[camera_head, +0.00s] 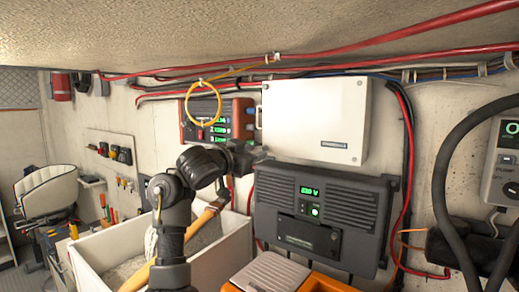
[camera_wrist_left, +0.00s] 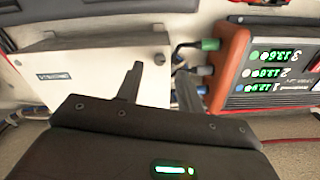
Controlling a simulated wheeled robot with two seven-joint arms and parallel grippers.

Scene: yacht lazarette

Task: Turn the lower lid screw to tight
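The white box with a flat lid (camera_head: 312,115) is on the wall; it also shows upside down in the left wrist view (camera_wrist_left: 85,65). A small dark lid screw (camera_wrist_left: 158,57) sits near the lid's edge in the left wrist view. My left gripper (camera_head: 262,155) is at the box's lower left corner and hides that corner in the head view. In the left wrist view its two fingers (camera_wrist_left: 158,70) are apart with nothing between them, and the screw appears in line with the gap. I cannot tell the remaining distance or the screw's setting. My right gripper is not in view.
A red-sided meter unit (camera_head: 217,122) is left of the box, with a yellow loop (camera_head: 204,104) hanging before it. A dark charger unit (camera_head: 322,212) is close below. Red cables run above and right. A white bin (camera_head: 90,252) and orange case (camera_head: 282,276) are lower down.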

